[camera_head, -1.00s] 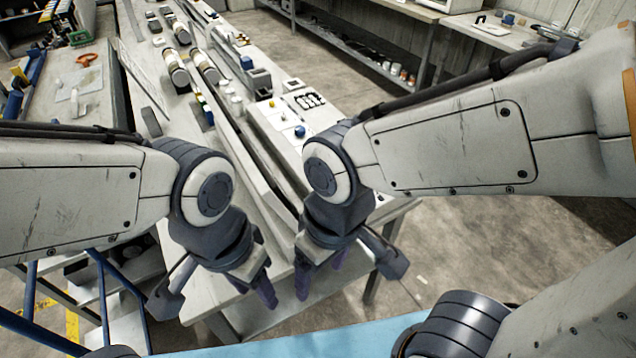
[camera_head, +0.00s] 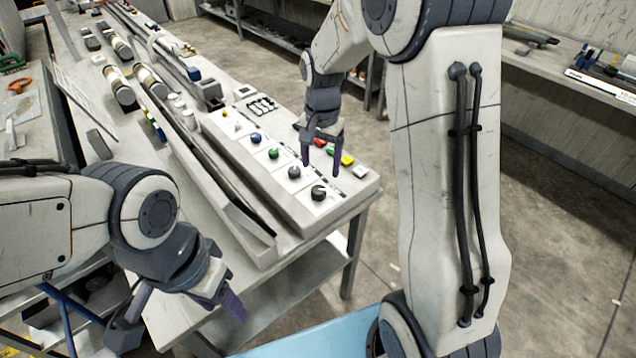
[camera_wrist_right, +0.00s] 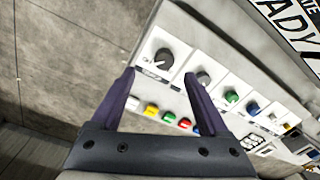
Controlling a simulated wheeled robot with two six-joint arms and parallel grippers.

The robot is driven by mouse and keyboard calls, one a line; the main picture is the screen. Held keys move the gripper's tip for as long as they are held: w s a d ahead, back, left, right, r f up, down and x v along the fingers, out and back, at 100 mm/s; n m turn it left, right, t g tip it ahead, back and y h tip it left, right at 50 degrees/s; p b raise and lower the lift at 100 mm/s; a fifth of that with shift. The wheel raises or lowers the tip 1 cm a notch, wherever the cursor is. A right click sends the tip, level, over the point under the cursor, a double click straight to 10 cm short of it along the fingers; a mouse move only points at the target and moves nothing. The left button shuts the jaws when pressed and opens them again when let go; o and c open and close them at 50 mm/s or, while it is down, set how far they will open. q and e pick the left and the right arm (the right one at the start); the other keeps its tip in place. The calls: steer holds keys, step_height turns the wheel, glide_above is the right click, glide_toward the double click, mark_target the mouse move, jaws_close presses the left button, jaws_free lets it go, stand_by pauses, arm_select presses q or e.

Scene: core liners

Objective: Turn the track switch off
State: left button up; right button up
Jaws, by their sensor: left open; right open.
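A pale control panel (camera_head: 300,215) runs along the bench's right side. At its near end are a black rotary knob (camera_head: 318,192) with a white pointer mark and a smaller dark grey knob (camera_head: 294,172); both also show in the right wrist view, the black knob (camera_wrist_right: 163,60) and the grey knob (camera_wrist_right: 203,78). I cannot read which is the track switch. My right gripper (camera_head: 321,164) is open and empty over the panel; in its wrist view the black knob appears between and beyond its fingertips (camera_wrist_right: 160,76), apparently not touched. My left gripper (camera_head: 228,298) is open and empty, left of the panel's near end.
Green (camera_head: 274,153) and blue (camera_head: 256,138) knobs sit further along. Red, green and yellow buttons (camera_head: 347,160) lie along the panel's right edge, close to my right fingers. Core cylinders (camera_head: 119,86) lie on the bench behind. Open floor lies right of the bench.

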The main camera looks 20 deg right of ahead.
mark_target(319, 189)
steer(key=f, duration=0.3)
steer(key=w+f+m, duration=0.1)
steer(key=f, duration=0.3)
steer(key=w+f+m, duration=0.1)
steer(key=f, duration=0.2)
steer(key=shift+w+d+f+p, duration=0.15)
steer(key=shift+d+f+p, duration=0.05)
steer(key=shift+p, duration=0.2)
jaws_close()
